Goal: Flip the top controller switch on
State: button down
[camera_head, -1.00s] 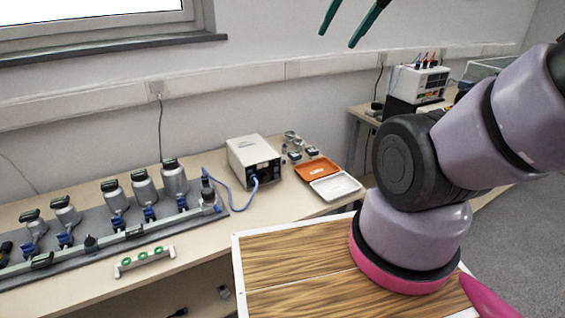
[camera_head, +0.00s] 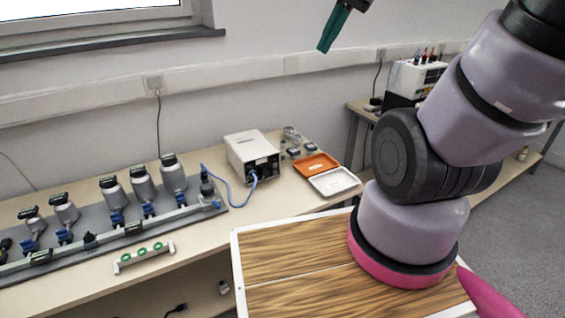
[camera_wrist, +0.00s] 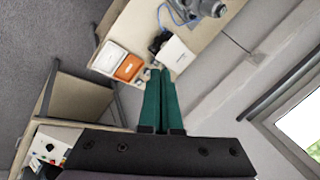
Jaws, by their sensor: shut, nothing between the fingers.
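The nearer controller (camera_head: 250,154) is a white box with a dark front panel and a blue cable, standing on the table beside the row of metal cylinders. It also shows in the wrist view (camera_wrist: 178,56), just beyond my fingertips. A second white box (camera_head: 416,82) with coloured plugs on top sits on a dark unit on the far table at the right. The switch itself is too small to make out on either one. My gripper (camera_head: 324,48) has green fingers, shut together and empty, high in front of the wall. In the wrist view the gripper (camera_wrist: 160,76) points toward the table.
An orange tray (camera_head: 315,165) and a white tray (camera_head: 335,182) lie right of the nearer controller, with small metal parts behind. A rail with several cylinders (camera_head: 173,176) fills the table's left. A green-and-white holder (camera_head: 144,257) lies at the front edge.

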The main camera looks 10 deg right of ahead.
jog(key=w+d+f+m+g+y, duration=0.15)
jog(key=w+f+m+y, duration=0.25)
jog(key=w+f+m, duration=0.5)
jog(key=w+d+f+m+g+y, duration=0.1)
jog(key=w+f+m+g+y, duration=0.25)
jog(key=w+f+m, duration=0.6)
jog(key=d+f+m+t+y, duration=0.2)
jog(key=f+m+t, duration=0.2)
jog(key=f+m, duration=0.4)
jog(key=d+f+m+t+y, duration=0.2)
jog(key=f+m+t, duration=0.3)
jog(key=f, duration=1.4)
jog(key=m, duration=0.4)
jog(key=shift+s+d, duration=0.25)
jog(key=shift+d, duration=0.1)
jog(key=shift+f, duration=0.1)
send_near(275, 158)
jog(key=a, duration=0.3)
jog(key=s+a+f, duration=0.1)
jog(key=a, duration=0.1)
jog(key=shift+w+a+f, duration=0.1)
jog(key=shift+w, duration=0.45)
jog(key=shift+w+a+f, duration=0.1)
jog(key=shift+w+a, duration=0.05)
jog(key=shift+w, duration=0.45)
jog(key=shift+w+a, duration=0.2)
jog(key=shift+w, duration=0.5)
